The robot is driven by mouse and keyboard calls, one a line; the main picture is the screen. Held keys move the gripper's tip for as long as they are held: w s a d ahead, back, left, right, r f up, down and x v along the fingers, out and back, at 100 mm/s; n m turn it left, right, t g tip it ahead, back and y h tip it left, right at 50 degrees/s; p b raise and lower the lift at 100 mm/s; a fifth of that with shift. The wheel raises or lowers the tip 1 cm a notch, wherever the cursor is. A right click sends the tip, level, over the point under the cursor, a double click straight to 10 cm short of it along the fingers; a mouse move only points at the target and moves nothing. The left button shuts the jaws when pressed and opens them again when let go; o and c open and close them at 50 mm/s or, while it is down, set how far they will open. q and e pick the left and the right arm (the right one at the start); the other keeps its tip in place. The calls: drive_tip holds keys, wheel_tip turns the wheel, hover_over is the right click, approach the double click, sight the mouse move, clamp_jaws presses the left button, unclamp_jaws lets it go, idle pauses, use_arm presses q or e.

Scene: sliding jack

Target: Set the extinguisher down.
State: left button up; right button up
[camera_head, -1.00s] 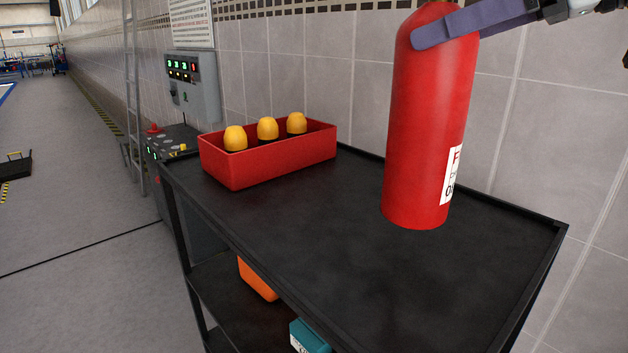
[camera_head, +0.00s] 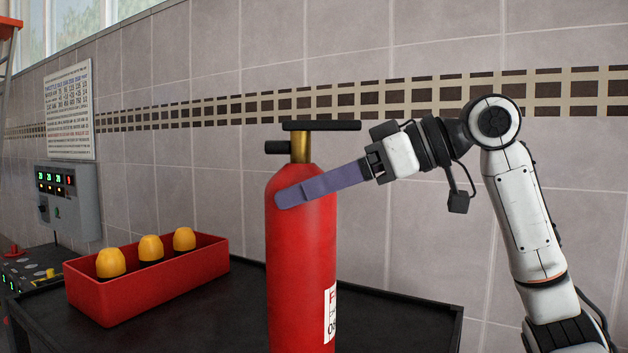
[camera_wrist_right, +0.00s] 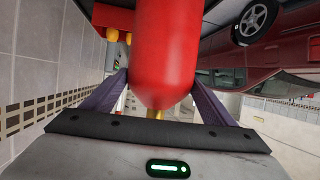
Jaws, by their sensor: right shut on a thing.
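The red fire extinguisher (camera_head: 301,255) is upright in the head view, with a brass neck, a black handle on top and a white label low on its right. My right gripper (camera_head: 295,197) is shut on its upper body, one purple finger across the near side. In the right wrist view, the extinguisher (camera_wrist_right: 165,50) lies between both purple fingers. The black cart top (camera_head: 395,318) is behind and below it. The extinguisher's base is below the head view's edge, so I cannot tell whether it touches the cart. My left gripper is not in view.
A red bin (camera_head: 150,285) with yellow-topped items stands on the cart, left of the extinguisher. The cart top right of the extinguisher is clear. A tiled wall (camera_head: 420,200) rises behind. A grey control box (camera_head: 68,202) is at the left.

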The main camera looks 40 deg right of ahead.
sight(335, 209)
drive_tip(key=shift+f+b, duration=0.65)
drive_tip(key=shift+f, duration=1)
drive_tip(key=o, duration=1.7)
drive_tip(key=shift+f, duration=0.5)
drive_tip(key=o, duration=0.4)
drive_tip(key=shift+a+r, duration=0.1)
drive_tip(key=shift+r, duration=0.1)
drive_tip(key=shift+s+d, duration=0.2)
drive_tip(key=shift+s, duration=0.05)
drive_tip(key=b+v, duration=0.1)
drive_tip(key=v, duration=1)
drive_tip(key=shift+s+r, duration=0.15)
drive_tip(key=shift+r, duration=0.05)
